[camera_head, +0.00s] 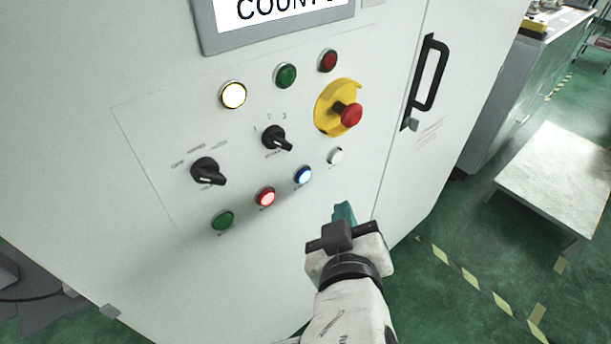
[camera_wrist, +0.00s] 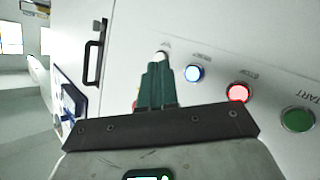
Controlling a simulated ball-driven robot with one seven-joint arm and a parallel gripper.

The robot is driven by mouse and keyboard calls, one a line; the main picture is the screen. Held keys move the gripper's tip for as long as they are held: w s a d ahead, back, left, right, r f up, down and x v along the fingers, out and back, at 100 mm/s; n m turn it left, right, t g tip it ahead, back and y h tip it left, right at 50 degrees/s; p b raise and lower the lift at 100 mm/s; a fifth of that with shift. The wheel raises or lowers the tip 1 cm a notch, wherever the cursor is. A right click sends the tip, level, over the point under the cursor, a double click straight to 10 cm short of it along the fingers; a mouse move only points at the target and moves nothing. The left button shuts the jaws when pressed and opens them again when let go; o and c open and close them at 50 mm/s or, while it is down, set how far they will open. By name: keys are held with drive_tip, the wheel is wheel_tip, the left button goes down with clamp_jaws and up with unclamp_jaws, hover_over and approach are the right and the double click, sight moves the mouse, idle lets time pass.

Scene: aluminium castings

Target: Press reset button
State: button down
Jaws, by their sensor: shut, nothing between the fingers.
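The control panel has a bottom row of round buttons: green (camera_head: 223,220), lit red (camera_head: 266,197), lit blue (camera_head: 303,175) and white (camera_head: 336,156). In the wrist view, the small label by the blue button (camera_wrist: 194,73) seems to read RESET, though it is hard to make out. My gripper (camera_head: 345,211) is shut and empty, below and slightly right of the white button in the head view. In the wrist view its teal fingers (camera_wrist: 158,72) point towards the white button (camera_wrist: 162,56), partly covering it, with the blue button to their right. Contact with the panel cannot be judged.
Above the row are two black selector knobs (camera_head: 207,171), (camera_head: 276,138), a red emergency stop (camera_head: 351,114) on a yellow base, and white, green and red lamps. A black door handle (camera_head: 430,75) is at right. A low pale table (camera_head: 555,180) stands farther right.

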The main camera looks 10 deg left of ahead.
drive_tip(key=shift+w+a+b, duration=0.15)
drive_tip(key=shift+w+a, duration=0.8)
drive_tip(key=shift+a, duration=0.2)
drive_tip(key=shift+w+a+b, duration=0.15)
drive_tip(key=shift+w+a, duration=0.75)
drive_tip(key=shift+a, duration=0.25)
idle(0.4)
drive_tip(key=shift+w+a, duration=0.2)
drive_tip(key=shift+a, duration=0.15)
drive_tip(key=shift+w+a, duration=0.3)
drive_tip(key=shift+a, duration=0.05)
idle(0.7)
idle(0.3)
drive_tip(key=shift+s+d+p, duration=0.3)
drive_tip(key=shift+s+d, duration=0.25)
drive_tip(key=shift+d, duration=0.15)
drive_tip(key=s+d, duration=0.1)
drive_tip(key=d, duration=0.1)
drive_tip(key=s+d+p, duration=0.1)
drive_tip(key=s+d, duration=0.1)
idle(0.4)
